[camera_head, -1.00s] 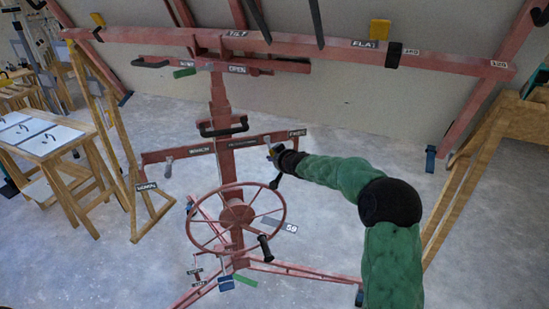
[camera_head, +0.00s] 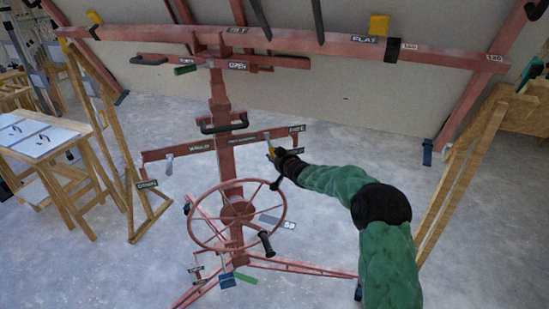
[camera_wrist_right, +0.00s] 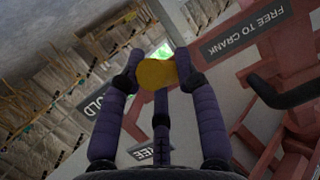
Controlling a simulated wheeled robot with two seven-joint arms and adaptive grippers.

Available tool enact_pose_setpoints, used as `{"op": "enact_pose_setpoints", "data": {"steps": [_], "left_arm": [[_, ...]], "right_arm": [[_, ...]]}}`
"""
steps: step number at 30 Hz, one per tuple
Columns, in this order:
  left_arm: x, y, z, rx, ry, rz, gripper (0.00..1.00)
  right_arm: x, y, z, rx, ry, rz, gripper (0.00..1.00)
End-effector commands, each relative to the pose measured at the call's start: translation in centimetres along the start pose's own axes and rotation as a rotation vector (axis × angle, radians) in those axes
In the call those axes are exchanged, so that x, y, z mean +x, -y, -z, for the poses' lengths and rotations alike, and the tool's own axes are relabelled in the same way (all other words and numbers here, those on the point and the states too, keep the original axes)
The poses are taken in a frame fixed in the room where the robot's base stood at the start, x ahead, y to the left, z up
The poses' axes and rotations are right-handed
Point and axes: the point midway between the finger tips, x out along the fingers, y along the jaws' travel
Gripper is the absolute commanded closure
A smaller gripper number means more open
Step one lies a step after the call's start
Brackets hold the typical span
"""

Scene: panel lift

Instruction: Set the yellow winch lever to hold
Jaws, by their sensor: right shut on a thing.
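The yellow winch lever (camera_head: 271,153) hangs from the right side of the red crossbar on the lift's mast. Its yellow knob (camera_wrist_right: 157,74) shows between the fingers in the right wrist view. My right gripper (camera_head: 275,160) is shut on the lever. In the right wrist view its fingers (camera_wrist_right: 157,66) close around the knob. A HOLD label (camera_wrist_right: 95,103) shows left of the fingers, and a FREE label (camera_wrist_right: 152,152) shows below the knob, partly hidden. I cannot tell which label the lever points to. My left gripper is not in view.
The red handwheel (camera_head: 237,214) with a black crank grip stands below the crossbar. A black handle (camera_head: 223,126) sits on the mast. Wooden trestles stand on both sides; the floor at front left is clear.

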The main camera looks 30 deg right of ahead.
Motion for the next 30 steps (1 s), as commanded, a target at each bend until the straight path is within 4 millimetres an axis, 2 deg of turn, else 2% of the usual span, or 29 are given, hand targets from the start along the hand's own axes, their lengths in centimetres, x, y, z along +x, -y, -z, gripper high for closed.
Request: {"op": "enact_pose_setpoints", "data": {"steps": [1,20,21,22,23,30], "left_arm": [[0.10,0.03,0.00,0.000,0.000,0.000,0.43],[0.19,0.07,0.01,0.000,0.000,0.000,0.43],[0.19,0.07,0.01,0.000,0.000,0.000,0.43],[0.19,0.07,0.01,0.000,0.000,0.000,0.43],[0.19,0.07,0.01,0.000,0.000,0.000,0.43],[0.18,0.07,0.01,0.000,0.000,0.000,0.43]], "right_arm": [[0.11,0.02,-0.50,-0.003,0.002,0.002,1.00],[0.21,-0.09,-0.65,-0.004,-0.008,0.004,1.00],[0.22,-0.09,-0.67,-0.004,-0.007,0.004,0.56],[0.22,-0.09,-0.66,-0.004,-0.007,0.004,0.48],[0.21,-0.09,-0.64,-0.003,-0.008,0.004,0.42],[0.16,-0.16,-0.32,-0.002,-0.013,0.002,0.42]]}}
